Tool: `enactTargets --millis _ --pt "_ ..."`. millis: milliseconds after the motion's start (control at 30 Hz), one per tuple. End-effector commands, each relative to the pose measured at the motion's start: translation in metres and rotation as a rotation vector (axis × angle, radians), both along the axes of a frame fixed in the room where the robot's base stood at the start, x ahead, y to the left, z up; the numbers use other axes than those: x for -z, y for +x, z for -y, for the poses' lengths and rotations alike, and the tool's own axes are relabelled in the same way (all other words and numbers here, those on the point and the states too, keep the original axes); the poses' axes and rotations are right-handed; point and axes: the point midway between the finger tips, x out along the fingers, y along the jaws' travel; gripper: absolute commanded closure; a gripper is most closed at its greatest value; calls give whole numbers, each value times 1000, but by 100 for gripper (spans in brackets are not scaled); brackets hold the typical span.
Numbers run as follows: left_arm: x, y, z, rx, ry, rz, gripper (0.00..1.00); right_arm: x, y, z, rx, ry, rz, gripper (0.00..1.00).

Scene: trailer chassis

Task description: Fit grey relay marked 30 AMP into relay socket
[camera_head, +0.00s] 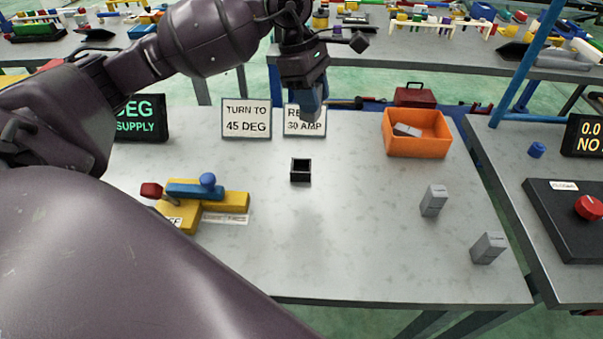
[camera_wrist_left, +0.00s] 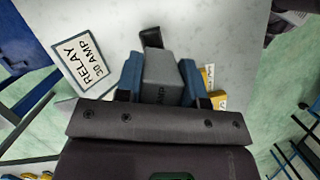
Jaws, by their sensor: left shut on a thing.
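My left gripper (camera_head: 311,102) hangs above the table, over the area behind the black relay socket (camera_head: 300,170). In the left wrist view its two blue fingers (camera_wrist_left: 161,84) are shut on a grey relay (camera_wrist_left: 162,72). Small text shows on the relay, but I cannot read it. The socket is a small, open-topped black box that looks empty. In the wrist view it shows partly (camera_wrist_left: 151,38), just beyond the relay, and the relay hides part of it. In the head view the held relay is mostly hidden by the fingers. My right gripper is not in view.
Two other grey relays (camera_head: 433,201) (camera_head: 488,247) stand on the right of the table. An orange bin (camera_head: 418,146) holds a grey piece. A yellow fixture with a blue lever (camera_head: 195,190) is at left. Signs (camera_head: 246,118) stand along the back. The table's front middle is clear.

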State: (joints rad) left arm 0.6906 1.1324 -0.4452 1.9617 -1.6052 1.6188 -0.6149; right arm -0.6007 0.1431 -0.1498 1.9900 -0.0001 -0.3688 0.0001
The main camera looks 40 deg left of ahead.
Motion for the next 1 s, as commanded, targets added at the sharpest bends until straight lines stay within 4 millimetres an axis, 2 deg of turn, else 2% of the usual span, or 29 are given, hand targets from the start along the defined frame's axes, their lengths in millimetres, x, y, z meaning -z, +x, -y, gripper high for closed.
enactTargets --millis 200,333,433,567,1000 --pt "-20 1 -17 -288 1 2 89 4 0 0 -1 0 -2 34" --pt "-26 1 -21 -375 -1 -1 89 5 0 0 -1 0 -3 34" --pt "-23 1 -23 -402 0 -3 89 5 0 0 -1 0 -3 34" --pt "-2 1 -23 -408 -1 -6 89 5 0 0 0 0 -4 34" --pt "93 0 -23 -405 -1 -6 89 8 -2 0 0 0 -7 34"
